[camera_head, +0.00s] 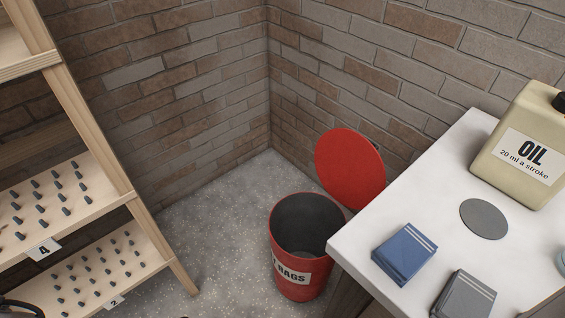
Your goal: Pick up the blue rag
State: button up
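The blue rag (404,254) lies folded on the white tabletop (400,215), close to its left edge. It is a thick rectangular stack with pale stripes near one end. A folded grey rag (464,297) of similar shape lies to its right and nearer, with a narrow gap between them. My gripper is not clearly visible in the head view.
A cream oil container (522,148) and a grey disc (484,219) are on the tabletop. A red bin (290,272) with its lid (350,168) open stands on the floor beside the table. A wooden shelf rack (90,125) with pegs stands left. Floor (215,235) is clear between.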

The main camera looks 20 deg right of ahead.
aim_at(401, 255)
jog(key=k+j+z, duration=0.25)
jog(key=k+z, duration=0.15)
jog(key=k+j+z, duration=0.15)
jog(key=k+z, duration=0.25)
